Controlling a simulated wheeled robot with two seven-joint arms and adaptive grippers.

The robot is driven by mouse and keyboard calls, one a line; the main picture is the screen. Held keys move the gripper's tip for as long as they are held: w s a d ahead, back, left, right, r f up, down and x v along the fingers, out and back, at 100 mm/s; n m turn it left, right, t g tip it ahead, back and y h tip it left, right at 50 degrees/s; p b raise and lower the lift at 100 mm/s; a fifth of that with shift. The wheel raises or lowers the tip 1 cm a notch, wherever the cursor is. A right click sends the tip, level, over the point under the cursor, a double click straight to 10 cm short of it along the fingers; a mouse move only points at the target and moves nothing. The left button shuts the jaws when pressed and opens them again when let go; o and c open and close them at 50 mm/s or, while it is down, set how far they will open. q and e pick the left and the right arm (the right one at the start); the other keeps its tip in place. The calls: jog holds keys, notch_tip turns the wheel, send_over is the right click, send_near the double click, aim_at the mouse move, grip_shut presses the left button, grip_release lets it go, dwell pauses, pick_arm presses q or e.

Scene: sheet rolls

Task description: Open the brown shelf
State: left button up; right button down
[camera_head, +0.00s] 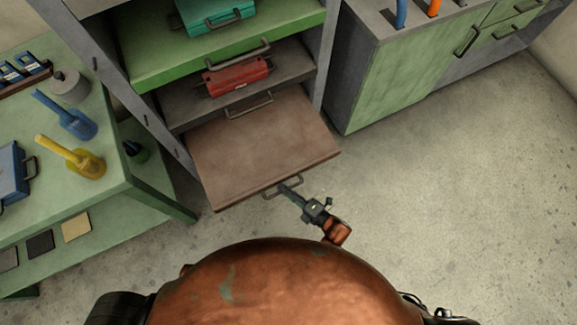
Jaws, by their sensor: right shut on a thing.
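The brown shelf (262,145) sticks out of the grey cabinet, well forward of the shelves above it. A metal handle (270,193) is on its front edge. My right gripper (288,188) is at this handle, with its fingers shut on it. The top of the brown shelf is bare. My left gripper is not in view.
Above are a grey shelf (185,108) with a red toolbox (237,78) and a green shelf (160,62) with a teal box (215,14). A green table (120,190) with bottles stands left. Green cabinets (385,90) stand right. The floor (440,190) at right is clear.

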dwell(0.3)
jog(key=c, duration=2.3)
grip_release()
jog(key=shift+d, duration=0.1)
jog(key=v, duration=1.2)
